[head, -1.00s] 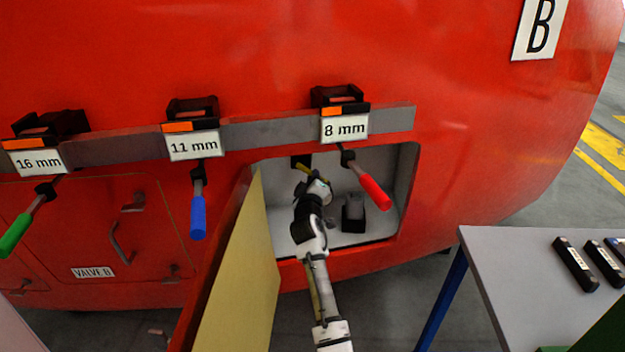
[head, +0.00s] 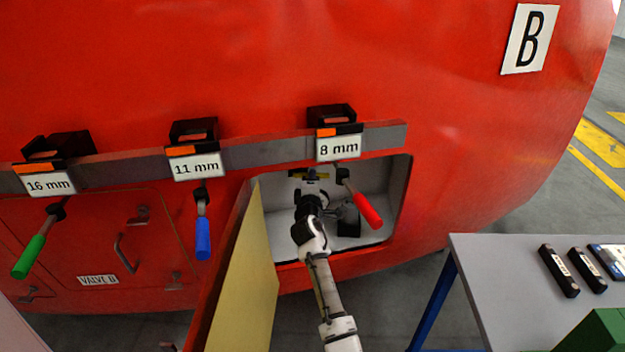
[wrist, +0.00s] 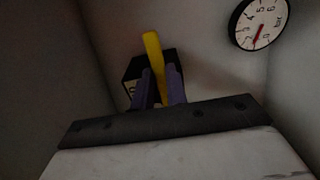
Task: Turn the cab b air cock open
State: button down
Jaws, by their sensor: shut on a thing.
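The air cock is a yellow lever on a black body (wrist: 168,66) inside a light grey recess (head: 375,180) in the red nosecone marked B. The yellow lever (wrist: 152,50) stands nearly upright in the wrist view. In the head view the yellow lever (head: 318,176) lies roughly level, partly hidden by my gripper. My gripper (wrist: 160,84) has its two purple fingers closed on the lower part of the lever, one on each side. A round pressure gauge (wrist: 262,22) with a red needle and "bar" marking is at the upper right in the wrist view.
The recess's cream-faced door (head: 245,285) hangs open at the left. Blue (head: 203,238) and green (head: 29,256) tools hang further left. A grey table (head: 500,290) stands right.

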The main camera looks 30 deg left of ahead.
dwell(0.4)
jog(key=c, duration=1.4)
grip_release()
jog(key=b+v, duration=0.2)
jog(key=v, duration=1.1)
jog(key=shift+s+d, duration=0.2)
jog(key=shift+s, duration=0.15)
